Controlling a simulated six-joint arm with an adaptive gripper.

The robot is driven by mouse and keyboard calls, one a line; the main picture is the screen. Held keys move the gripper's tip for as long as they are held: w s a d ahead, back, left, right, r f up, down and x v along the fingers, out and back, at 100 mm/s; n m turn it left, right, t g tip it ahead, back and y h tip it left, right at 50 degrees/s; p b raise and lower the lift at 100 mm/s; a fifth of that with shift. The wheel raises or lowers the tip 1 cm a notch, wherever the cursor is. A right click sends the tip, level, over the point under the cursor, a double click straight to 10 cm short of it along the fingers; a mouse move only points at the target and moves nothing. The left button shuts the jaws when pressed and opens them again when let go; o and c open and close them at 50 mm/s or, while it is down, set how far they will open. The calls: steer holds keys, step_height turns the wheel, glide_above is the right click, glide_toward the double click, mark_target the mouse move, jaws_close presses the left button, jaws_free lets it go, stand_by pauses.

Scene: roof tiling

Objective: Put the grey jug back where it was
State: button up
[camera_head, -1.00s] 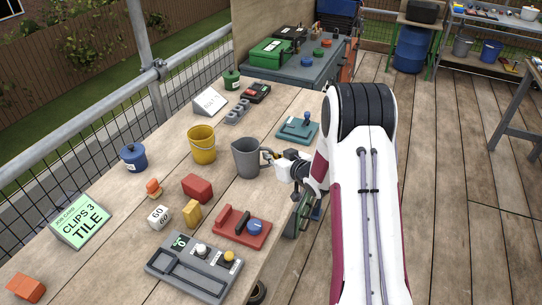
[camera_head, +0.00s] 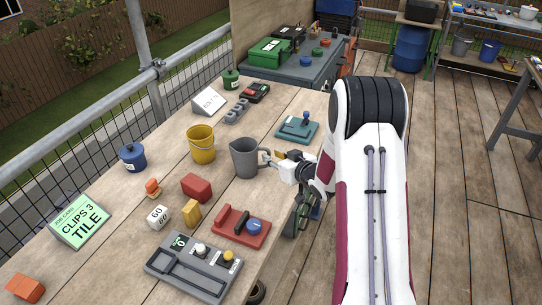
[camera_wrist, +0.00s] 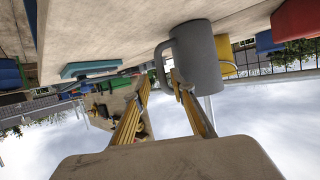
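The grey jug (camera_head: 245,160) stands upright on the wooden bench, with its handle toward my gripper. It also shows in the wrist view (camera_wrist: 203,58), with its handle just beyond the fingertips. My gripper (camera_head: 273,160) is right of the jug, close to the handle. In the wrist view my gripper (camera_wrist: 161,82) has its two yellow-ribbed fingers apart with a gap between them, holding nothing. The handle lines up with that gap; I cannot tell whether a fingertip touches it.
A yellow bucket (camera_head: 201,145) stands left of the jug. A red block (camera_head: 197,187) and a red tool tray (camera_head: 241,227) lie nearer. A teal clamp base (camera_head: 297,129) sits behind my gripper.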

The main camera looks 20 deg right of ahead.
steer(key=v, duration=0.9)
steer(key=shift+s, duration=0.2)
steer(key=shift+r, duration=0.1)
steer(key=s+a+r+m+g+h, duration=0.1)
steer(key=s+r+g+h, duration=0.1)
steer(key=s+r, duration=0.45)
steer(key=s+a+r+g+h, duration=0.25)
steer(key=s+r, duration=0.25)
steer(key=r, duration=0.3)
steer(key=s+a+r+g+y, duration=0.1)
steer(key=s+a, duration=0.4)
steer(key=s, duration=0.7)
steer(key=s+a+r+g+y, duration=0.1)
steer(key=s+a+g, duration=0.1)
steer(key=s+a, duration=0.4)
steer(key=s, duration=0.5)
steer(key=shift+s+r+m, duration=0.25)
steer(key=shift+s+m, duration=0.05)
steer(key=shift+s, duration=0.1)
